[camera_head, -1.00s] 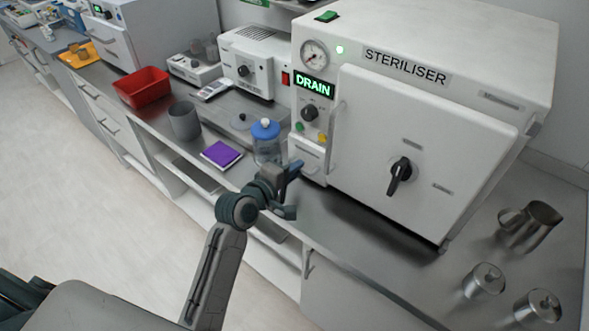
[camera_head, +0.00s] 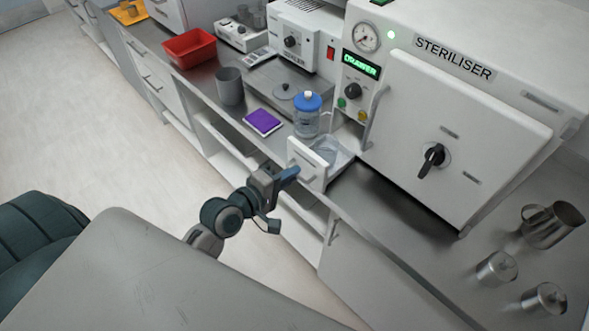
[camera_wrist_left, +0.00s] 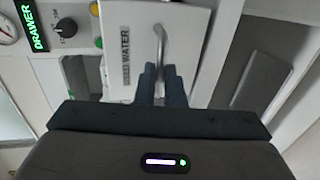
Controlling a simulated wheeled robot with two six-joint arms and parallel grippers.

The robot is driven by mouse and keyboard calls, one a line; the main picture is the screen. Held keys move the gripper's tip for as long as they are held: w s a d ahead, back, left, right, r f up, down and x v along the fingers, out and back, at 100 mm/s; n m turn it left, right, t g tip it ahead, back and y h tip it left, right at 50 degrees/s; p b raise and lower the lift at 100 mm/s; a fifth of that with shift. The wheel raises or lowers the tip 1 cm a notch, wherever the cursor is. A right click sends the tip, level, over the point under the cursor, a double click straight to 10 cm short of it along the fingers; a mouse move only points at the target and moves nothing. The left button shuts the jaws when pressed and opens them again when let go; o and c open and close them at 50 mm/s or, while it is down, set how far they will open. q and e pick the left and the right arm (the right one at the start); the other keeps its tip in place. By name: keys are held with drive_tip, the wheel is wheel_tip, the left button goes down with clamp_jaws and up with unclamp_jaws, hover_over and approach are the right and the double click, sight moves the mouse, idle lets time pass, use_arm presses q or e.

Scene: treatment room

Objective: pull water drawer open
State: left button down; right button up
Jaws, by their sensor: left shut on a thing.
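The white water drawer (camera_head: 308,162) sticks out from the lower left of the steriliser (camera_head: 455,125), with a clear water container (camera_head: 326,148) showing inside it. In the left wrist view the drawer front (camera_wrist_left: 135,35) reads "WATER" and has an upright metal bar handle (camera_wrist_left: 159,45). My left gripper (camera_head: 285,184) is at the drawer front; in the left wrist view its fingers (camera_wrist_left: 161,85) are shut on the handle's lower end. The steriliser display (camera_head: 361,64) reads "DRAWER" in green. My right gripper is not in view.
A blue-capped jar (camera_head: 307,115) stands close to the drawer's left side. A purple notebook (camera_head: 263,122), grey cup (camera_head: 229,86) and red tray (camera_head: 189,48) lie farther left. A steel jug (camera_head: 552,226) and lidded pots (camera_head: 497,268) stand at right on the counter.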

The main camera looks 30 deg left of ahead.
use_arm(q)
drive_tip(key=shift+w, duration=0.1)
drive_tip(key=c, duration=1.5)
unclamp_jaws()
drive_tip(key=shift+w+d, duration=0.1)
drive_tip(key=shift+c, duration=0.2)
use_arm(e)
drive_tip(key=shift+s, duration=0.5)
use_arm(q)
drive_tip(key=shift+s, duration=0.2)
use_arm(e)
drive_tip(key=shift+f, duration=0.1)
use_arm(q)
drive_tip(key=p+v, duration=0.1)
drive_tip(key=v, duration=0.9)
drive_tip(key=shift+s, duration=0.25)
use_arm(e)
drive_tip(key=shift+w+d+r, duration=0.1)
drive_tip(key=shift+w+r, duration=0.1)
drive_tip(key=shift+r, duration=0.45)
use_arm(q)
drive_tip(key=shift+a, duration=0.2)
